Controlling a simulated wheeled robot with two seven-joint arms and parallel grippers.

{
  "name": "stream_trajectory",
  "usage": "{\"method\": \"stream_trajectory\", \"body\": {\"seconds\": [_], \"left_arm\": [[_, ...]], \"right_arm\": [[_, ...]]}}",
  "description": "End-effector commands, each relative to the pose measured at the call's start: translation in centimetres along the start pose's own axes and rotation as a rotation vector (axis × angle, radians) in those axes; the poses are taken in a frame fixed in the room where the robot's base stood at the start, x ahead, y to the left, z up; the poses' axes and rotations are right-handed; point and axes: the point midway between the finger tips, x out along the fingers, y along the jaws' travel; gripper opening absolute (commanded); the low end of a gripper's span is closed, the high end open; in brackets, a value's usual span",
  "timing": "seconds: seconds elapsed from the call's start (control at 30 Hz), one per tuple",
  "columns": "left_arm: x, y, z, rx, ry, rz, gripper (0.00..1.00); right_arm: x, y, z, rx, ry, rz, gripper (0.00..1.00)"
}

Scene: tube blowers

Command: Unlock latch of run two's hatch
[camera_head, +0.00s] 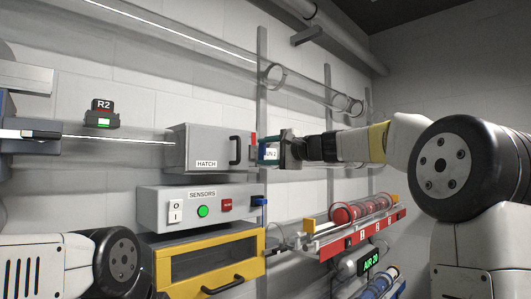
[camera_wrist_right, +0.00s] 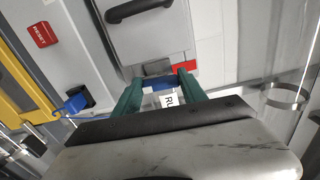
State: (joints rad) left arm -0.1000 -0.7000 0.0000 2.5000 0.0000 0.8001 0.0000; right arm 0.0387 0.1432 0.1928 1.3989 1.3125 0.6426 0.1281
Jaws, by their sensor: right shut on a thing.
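Run two's grey hatch box (camera_head: 208,148), labelled HATCH, has a black handle (camera_head: 235,150) on its front. My right gripper (camera_head: 268,150) is at the box's right edge, beside a red patch (camera_head: 253,145). In the right wrist view, the green fingers of the right gripper (camera_wrist_right: 161,88) are shut on the blue latch (camera_wrist_right: 160,85). The fingers hide part of the latch, so its exact position is hard to tell. A white label, partly cut off, shows between the fingers. My left arm is at the lower left of the head view; its gripper does not clearly show.
A SENSORS box (camera_head: 203,206) with a green button and a blue lever (camera_head: 259,201) is below the hatch. A yellow-framed drawer (camera_head: 210,267) is under it. A rack of red canisters (camera_head: 362,212) is at the right. A clear tube (camera_head: 310,88) runs above.

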Motion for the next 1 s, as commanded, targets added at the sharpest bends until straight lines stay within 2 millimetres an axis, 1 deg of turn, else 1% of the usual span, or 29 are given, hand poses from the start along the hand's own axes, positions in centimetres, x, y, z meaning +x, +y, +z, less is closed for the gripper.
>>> {"method": "stream_trajectory", "body": {"seconds": [0.27, 0.63, 0.67, 0.7, 0.77, 1.0], "left_arm": [[0.0, 0.0, 0.0, 0.0, 0.0, 0.0, 0.36], [0.0, 0.0, 0.0, 0.0, 0.0, 0.0, 0.36], [0.0, 0.0, 0.0, 0.0, 0.0, 0.0, 0.36], [0.0, 0.0, 0.0, 0.0, 0.0, 0.0, 0.36], [0.0, 0.0, 0.0, 0.0, 0.0, 0.0, 0.36], [0.0, 0.0, 0.0, 0.0, 0.0, 0.0, 0.36]], "right_arm": [[0.0, 0.18, -0.03, -0.051, 0.0, 0.003, 0.09], [0.01, 0.21, -0.02, -0.055, -0.001, 0.004, 0.09], [0.01, 0.21, -0.02, -0.055, -0.001, 0.004, 0.51], [0.02, 0.21, -0.02, -0.054, -0.001, 0.004, 0.59], [0.02, 0.19, -0.02, -0.054, -0.001, 0.003, 0.71], [0.02, 0.11, 0.0, -0.053, 0.0, 0.002, 0.71]]}}
